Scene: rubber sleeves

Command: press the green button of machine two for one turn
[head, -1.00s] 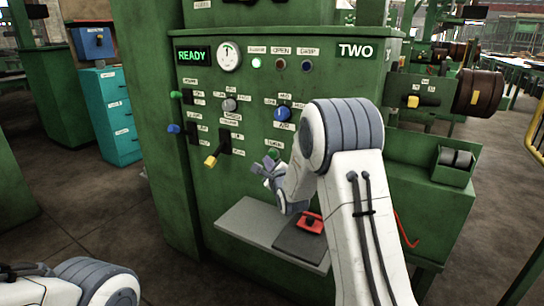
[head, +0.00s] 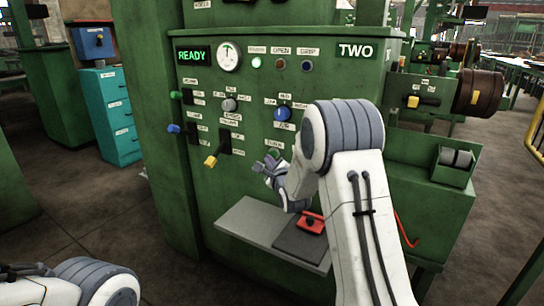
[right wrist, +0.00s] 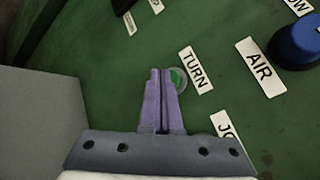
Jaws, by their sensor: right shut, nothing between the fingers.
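Machine two (head: 357,50) is the green cabinet with a "TWO" plate and a lit "READY" display (head: 191,56). The green button (right wrist: 178,78) sits beside the "TURN" label (right wrist: 195,70) in the right wrist view, partly covered by my fingers. My right gripper (right wrist: 160,72) is shut and empty, its tips just left of the button's middle; I cannot tell whether they touch it. In the head view my right gripper (head: 264,165) is at the panel's lower middle, close to the button. My left gripper is out of view; only part of that arm shows at lower left.
A blue "AIR" knob (head: 283,114) is above, and a yellow-handled lever (head: 210,161) is to the left. A grey shelf (head: 245,222) with a red item (head: 311,222) juts out below my right gripper.

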